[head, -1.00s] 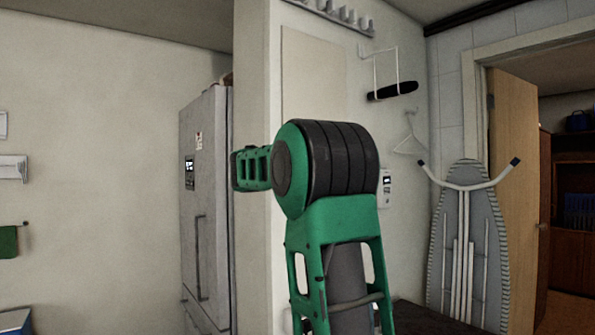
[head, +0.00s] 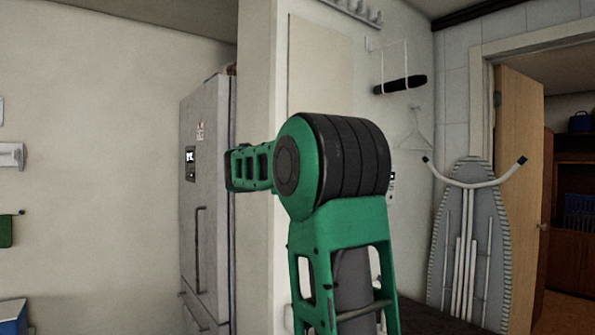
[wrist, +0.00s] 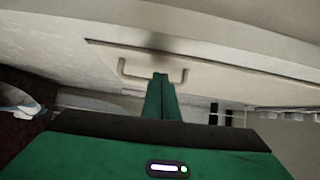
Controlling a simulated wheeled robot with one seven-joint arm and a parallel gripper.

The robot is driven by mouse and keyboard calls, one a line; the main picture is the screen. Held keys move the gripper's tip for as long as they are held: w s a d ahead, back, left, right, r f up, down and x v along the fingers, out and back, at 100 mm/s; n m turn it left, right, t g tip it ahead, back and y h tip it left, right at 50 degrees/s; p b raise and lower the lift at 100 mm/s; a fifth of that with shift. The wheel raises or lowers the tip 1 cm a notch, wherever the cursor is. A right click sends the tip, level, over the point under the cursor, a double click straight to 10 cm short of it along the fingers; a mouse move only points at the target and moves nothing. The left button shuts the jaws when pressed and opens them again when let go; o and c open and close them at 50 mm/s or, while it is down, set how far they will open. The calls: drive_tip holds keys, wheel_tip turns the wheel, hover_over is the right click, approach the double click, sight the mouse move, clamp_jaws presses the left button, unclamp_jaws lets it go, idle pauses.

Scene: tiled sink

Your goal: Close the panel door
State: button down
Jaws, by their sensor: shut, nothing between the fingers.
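A pale panel door (head: 320,62) is on the cream wall in the head view, its lower part hidden behind my arm. I cannot tell there how far it stands open. In the wrist view a pale panel (wrist: 215,82) carries a light bar handle (wrist: 124,68). A dark gap runs along the panel's upper edge. My gripper (wrist: 160,78) is shut and empty, its green fingers pointing at the panel with the tips over the middle of the handle. I cannot tell whether they touch it. The gripper is out of sight in the head view.
A grey fridge (head: 207,215) stands to the left of the wall corner. An ironing board (head: 470,235) leans at the right by an open wooden door (head: 520,180). A wall rack with a dark roll (head: 400,85) hangs right of the panel.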

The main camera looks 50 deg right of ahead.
drive_tip(key=w+a+r, duration=0.2)
drive_tip(key=a, duration=0.5)
drive_tip(key=s+a+f+n+g+y, duration=0.1)
drive_tip(key=s+a+f+n+y, duration=0.3)
drive_tip(key=f, duration=0.5)
drive_tip(key=s+a+f+n+g+y, duration=0.1)
drive_tip(key=s+a+f+n+y, duration=0.1)
drive_tip(key=s+f+n, duration=0.5)
drive_tip(key=s+a+f+n+y, duration=0.2)
drive_tip(key=s+a+f+y, duration=0.15)
drive_tip(key=f, duration=0.75)
drive_tip(key=s+a+f+n+g+y, duration=0.4)
drive_tip(key=s+a+f+n+y, duration=0.3)
drive_tip(key=s+a+f+n, duration=0.5)
drive_tip(key=s+a+f, duration=0.4)
drive_tip(key=s+a, duration=0.3)
drive_tip(key=s, duration=0.2)
drive_tip(key=shift+f+g, duration=0.4)
